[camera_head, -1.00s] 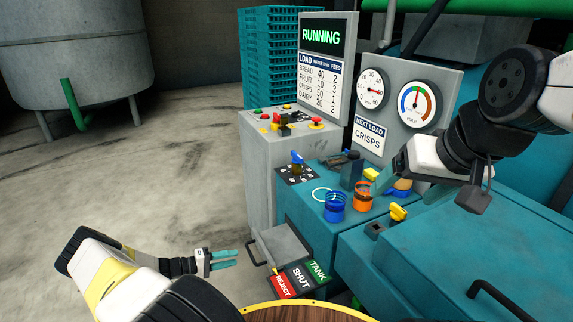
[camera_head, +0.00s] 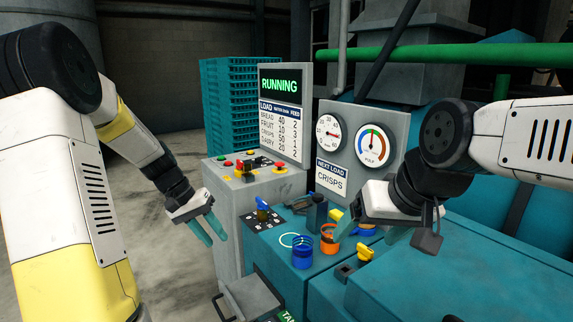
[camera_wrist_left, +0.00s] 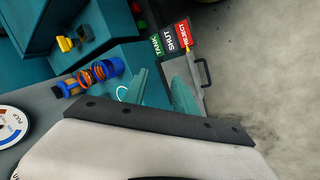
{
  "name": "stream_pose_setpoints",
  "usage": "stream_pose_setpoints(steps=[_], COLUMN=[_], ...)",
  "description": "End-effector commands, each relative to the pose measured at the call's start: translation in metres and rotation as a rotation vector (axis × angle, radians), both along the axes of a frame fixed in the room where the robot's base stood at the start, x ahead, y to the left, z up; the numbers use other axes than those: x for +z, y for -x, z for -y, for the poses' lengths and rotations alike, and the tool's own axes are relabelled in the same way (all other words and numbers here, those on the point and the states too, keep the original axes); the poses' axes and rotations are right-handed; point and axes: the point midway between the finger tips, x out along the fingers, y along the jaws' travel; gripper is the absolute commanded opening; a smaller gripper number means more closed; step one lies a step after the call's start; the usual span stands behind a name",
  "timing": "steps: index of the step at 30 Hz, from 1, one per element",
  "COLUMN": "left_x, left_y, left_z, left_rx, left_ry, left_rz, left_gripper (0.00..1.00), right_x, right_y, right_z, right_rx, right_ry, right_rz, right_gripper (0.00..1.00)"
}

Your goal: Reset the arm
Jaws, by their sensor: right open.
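My left gripper (camera_head: 217,242) is open and empty, with two teal fingers apart. It hangs in the air in front of the grey control box (camera_head: 232,205), to the left of the teal machine. Its fingers also show spread in the left wrist view (camera_wrist_left: 160,92), over the area by the REJECT, SHUT and TANK labels (camera_wrist_left: 169,38). My right gripper (camera_head: 368,236) is open above the teal machine, near the orange and blue cups. I see nothing held in either gripper.
A RUNNING screen (camera_head: 280,85) and two dials stand behind. Stacked teal crates (camera_head: 235,105) are at the back. Floor at left is clear.

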Motion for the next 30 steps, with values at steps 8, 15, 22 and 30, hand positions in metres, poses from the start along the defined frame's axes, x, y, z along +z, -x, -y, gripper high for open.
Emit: stream_pose_setpoints(steps=[8, 15, 22, 30], left_x=[0.092, 0.138, 0.151, 0.152], left_y=[0.072, 0.144, 0.192, 0.205], left_z=[0.033, 0.05, 0.055, 0.055], left_rx=[0.005, 0.045, 0.085, 0.097], left_ry=[-0.194, -0.269, -0.268, -0.26], left_rz=[0.149, 0.313, 0.436, 0.471], left_gripper=[0.34, 0.34, 0.34, 0.34], right_x=[0.0, 0.0, 0.0, 0.0], right_y=[0.0, 0.0, 0.0, 0.0], right_z=[0.0, 0.0, 0.0, 0.0], right_rx=[0.0, 0.0, 0.0, 0.0], right_ry=[0.0, 0.0, 0.0, 0.0], right_rz=[0.0, 0.0, 0.0, 0.0], right_gripper=[0.81, 0.81, 0.81, 0.81])
